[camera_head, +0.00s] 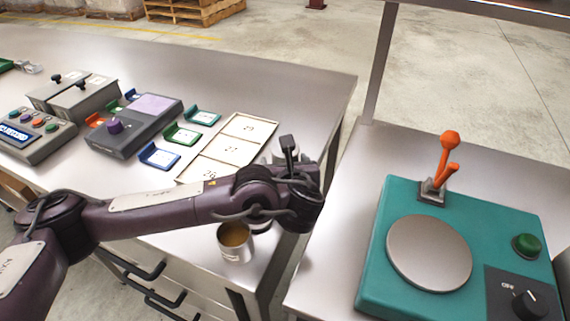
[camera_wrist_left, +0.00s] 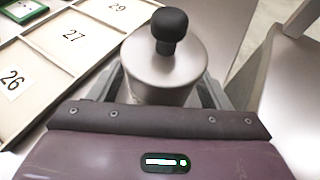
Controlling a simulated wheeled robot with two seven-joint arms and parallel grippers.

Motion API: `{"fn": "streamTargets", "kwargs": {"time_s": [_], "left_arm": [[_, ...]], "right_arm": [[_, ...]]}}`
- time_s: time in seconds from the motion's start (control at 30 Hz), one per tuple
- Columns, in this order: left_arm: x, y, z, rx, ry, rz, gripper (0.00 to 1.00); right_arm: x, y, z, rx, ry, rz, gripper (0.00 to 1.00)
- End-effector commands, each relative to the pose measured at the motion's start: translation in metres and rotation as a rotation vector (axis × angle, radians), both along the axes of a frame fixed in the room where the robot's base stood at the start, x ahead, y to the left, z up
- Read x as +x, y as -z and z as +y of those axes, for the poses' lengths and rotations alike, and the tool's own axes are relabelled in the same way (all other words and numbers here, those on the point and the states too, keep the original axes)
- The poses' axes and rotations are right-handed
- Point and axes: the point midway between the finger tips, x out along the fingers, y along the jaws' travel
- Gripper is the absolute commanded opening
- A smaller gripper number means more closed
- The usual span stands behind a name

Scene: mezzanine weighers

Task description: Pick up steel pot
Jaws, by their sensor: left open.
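The steel pot (camera_wrist_left: 165,58) is a shiny upright cylinder with a black knob (camera_wrist_left: 170,28) on its top. In the left wrist view it stands between the two fingers of my left gripper (camera_wrist_left: 168,92), which is open around it. A finger shows on either side of the pot; I cannot tell whether they touch it. In the head view my left gripper (camera_head: 291,172) is over the bench's right edge area, and my wrist hides most of the pot. My right gripper is not in view.
A steel cup (camera_head: 235,243) with brown contents stands close below my left forearm. A numbered tray (camera_head: 205,168) lies left of the gripper. Purple-topped (camera_head: 135,125) and grey (camera_head: 35,133) devices stand further left. A teal weigher (camera_head: 375,270) with orange levers occupies the right bench, across a gap.

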Motion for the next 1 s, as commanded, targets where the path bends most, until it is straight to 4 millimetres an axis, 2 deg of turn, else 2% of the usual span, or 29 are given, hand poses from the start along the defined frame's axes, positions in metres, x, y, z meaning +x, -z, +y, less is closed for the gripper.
{"fn": "streamTargets", "kwargs": {"time_s": [0.23, 0.63, 0.67, 0.87, 0.97, 1.0], "left_arm": [[0.0025, 0.0007, -0.0001, -0.001, 0.001, 0.0, 0.71], [0.002, 0.0007, -0.0001, -0.002, 0.0, 0.0, 0.2], [0.002, 0.0007, -0.0002, -0.002, 0.0, 0.0, 0.17], [0.0022, -0.0007, -0.0004, -0.004, 0.0, -0.002, 0.17], [0.002, -0.0026, -0.0005, -0.004, 0.0, -0.001, 0.04], [0.0019, -0.0045, -0.0008, -0.004, 0.0, -0.001, 0.04]], "right_arm": [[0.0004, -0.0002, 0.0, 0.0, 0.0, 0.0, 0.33], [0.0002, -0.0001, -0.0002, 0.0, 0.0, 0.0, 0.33], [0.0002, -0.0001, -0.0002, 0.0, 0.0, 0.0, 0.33], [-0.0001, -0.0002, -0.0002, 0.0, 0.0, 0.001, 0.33], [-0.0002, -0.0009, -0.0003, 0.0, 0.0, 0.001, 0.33], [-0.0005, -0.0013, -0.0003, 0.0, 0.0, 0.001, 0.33]]}}
